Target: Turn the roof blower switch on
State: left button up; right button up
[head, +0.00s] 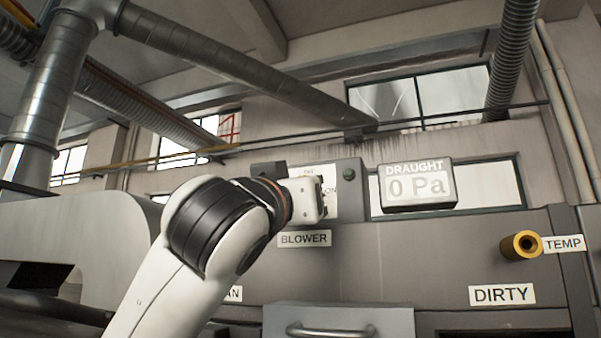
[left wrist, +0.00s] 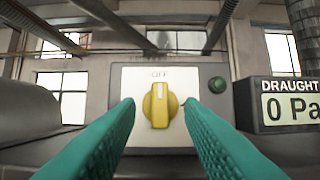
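The blower switch is a yellow rotary knob (left wrist: 160,104) on a pale plate (left wrist: 128,78) in the left wrist view. Its white pointer mark stands upright, towards the "OFF" lettering above. My left gripper (left wrist: 159,112) is open, with one teal finger on each side of the knob; I cannot tell whether they touch it. In the head view, my left gripper (head: 308,198) covers the knob in front of the plate (head: 345,205), above the "BLOWER" label (head: 303,239). Part of an "ON" mark shows beside it. My right gripper is not in view.
A dark green lamp or button (head: 348,174) sits right of the plate. A draught display (head: 417,186) reading "0 Pa" stands further right. A yellow cylindrical fitting (head: 521,245) sticks out by the "TEMP" label. A grey handled drawer or door (head: 340,317) is below.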

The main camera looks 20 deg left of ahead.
pick_arm(q)
jog(key=shift+x, duration=0.75)
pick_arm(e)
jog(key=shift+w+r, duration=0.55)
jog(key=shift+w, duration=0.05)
pick_arm(q)
jog(key=shift+r, duration=0.1)
jog(key=shift+c, duration=0.2)
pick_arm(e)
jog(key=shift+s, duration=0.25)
pick_arm(q)
grip_shut()
